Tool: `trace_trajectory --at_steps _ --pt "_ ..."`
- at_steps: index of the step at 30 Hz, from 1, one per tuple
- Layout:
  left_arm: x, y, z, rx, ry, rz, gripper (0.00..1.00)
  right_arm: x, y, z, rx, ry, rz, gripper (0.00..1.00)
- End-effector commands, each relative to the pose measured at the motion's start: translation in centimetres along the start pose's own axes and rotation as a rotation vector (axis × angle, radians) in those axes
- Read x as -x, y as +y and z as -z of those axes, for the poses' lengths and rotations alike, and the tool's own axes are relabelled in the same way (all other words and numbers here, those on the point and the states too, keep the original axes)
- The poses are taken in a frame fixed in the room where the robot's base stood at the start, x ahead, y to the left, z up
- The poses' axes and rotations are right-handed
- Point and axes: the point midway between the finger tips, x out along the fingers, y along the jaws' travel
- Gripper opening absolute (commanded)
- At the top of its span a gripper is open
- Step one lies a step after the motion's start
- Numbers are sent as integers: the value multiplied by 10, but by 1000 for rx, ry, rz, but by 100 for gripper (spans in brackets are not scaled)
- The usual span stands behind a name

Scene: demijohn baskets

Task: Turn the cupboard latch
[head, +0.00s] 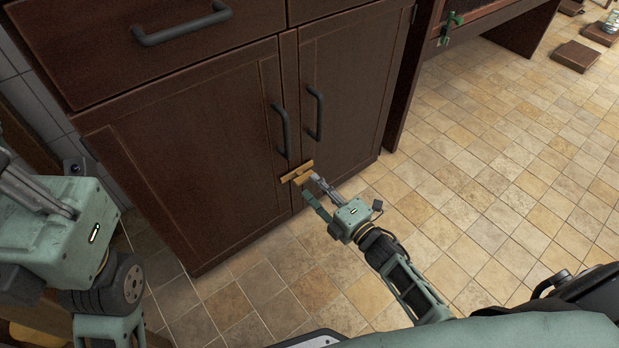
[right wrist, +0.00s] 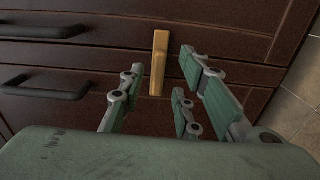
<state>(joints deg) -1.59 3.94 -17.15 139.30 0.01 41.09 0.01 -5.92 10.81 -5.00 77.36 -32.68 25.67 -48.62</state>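The cupboard latch (head: 296,172) is a light wooden bar low on the dark brown cupboard (head: 210,155). It lies across the gap between the two doors, slightly tilted. In the right wrist view the latch (right wrist: 158,62) appears as an upright bar ahead of the fingers. My right gripper (head: 312,190) is just in front of the latch, its fingers apart. In the right wrist view the right gripper (right wrist: 160,85) has fingers on either side of the latch's line, with nothing held. I cannot tell whether they touch it. My left gripper (head: 35,190) is at the left edge, partly cut off.
Dark door handles (head: 281,131) stand out above the latch, with a drawer handle (head: 180,25) higher up. The tiled floor (head: 480,190) to the right is open. A brown block (head: 576,56) lies on the floor at far right.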

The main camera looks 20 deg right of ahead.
Motion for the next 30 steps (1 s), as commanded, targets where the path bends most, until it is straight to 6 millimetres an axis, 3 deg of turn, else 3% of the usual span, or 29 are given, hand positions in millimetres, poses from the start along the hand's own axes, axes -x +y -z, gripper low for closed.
trace_trajectory --at_steps 6,12,30 --pt "0 0 0 0 -2 0 0 46 0 0 0 0 2 30" --pt "1 0 -1 1 -3 0 0 67 0 -1 0 -1 0 30" --pt "1 0 -1 1 -3 -1 0 70 1 0 -1 0 -1 30"
